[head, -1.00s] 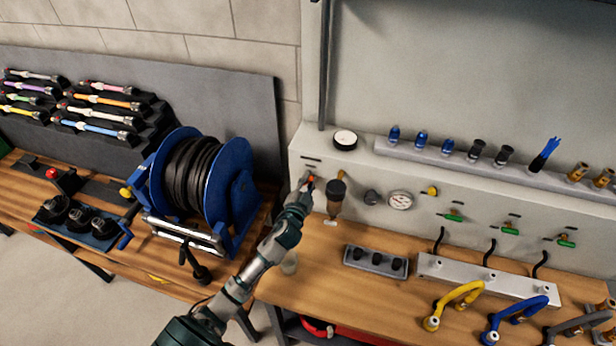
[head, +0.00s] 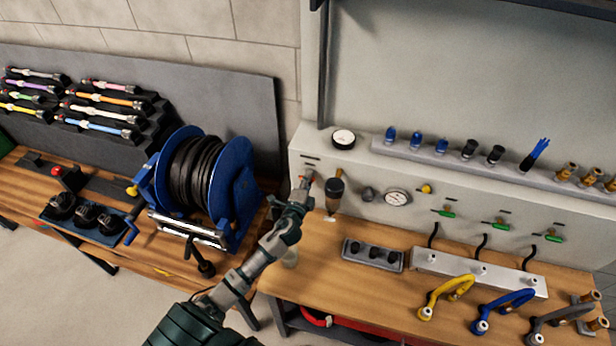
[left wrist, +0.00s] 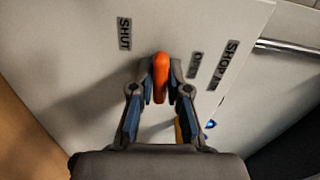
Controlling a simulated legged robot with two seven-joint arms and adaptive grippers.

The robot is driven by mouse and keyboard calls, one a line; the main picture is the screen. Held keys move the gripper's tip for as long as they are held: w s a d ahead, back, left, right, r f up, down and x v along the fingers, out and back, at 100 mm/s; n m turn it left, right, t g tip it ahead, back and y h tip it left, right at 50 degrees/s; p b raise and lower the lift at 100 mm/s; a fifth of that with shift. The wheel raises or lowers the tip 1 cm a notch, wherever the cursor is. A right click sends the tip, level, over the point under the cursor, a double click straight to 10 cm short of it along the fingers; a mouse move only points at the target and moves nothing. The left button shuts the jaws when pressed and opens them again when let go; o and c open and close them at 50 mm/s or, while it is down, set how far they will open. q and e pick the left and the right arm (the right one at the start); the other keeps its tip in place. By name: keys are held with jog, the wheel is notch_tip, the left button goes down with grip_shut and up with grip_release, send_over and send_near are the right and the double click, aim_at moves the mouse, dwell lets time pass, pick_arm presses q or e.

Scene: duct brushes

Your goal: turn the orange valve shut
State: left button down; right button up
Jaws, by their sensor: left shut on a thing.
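The orange valve handle (left wrist: 161,78) shows in the left wrist view, upright in the picture between my left gripper's fingertips (left wrist: 161,84). The fingers are shut on it from both sides. A "SHUT" label (left wrist: 124,34) is left of the handle, and a partly hidden label starting with "O" (left wrist: 195,65) is to its right. A "SHOP AIR" label (left wrist: 226,65) is farther right. In the head view my left gripper (head: 306,180) reaches the left end of the pale panel, and the handle is mostly hidden there. My right gripper is in neither view.
A dark-topped filter bowl (head: 334,192) hangs close to the right of my gripper. A blue hose reel (head: 232,190) stands left of my arm. A gauge (head: 397,198) and green-handled valves (head: 500,224) sit farther right on the panel. A grey block (head: 373,254) lies on the bench.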

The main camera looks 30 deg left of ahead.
pick_arm(q)
jog(key=shift+s+d+f+m, duration=0.1)
jog(key=shift+d+f+m, duration=0.05)
jog(key=shift+f+m, duration=0.3)
dwell(0.3)
jog(key=c, duration=1.2)
grip_release()
jog(key=shift+r, duration=0.2)
jog(key=shift+s+d, duration=0.1)
jog(key=shift+s, duration=0.2)
jog(key=v, duration=1.1)
jog(key=shift+s+d, duration=0.1)
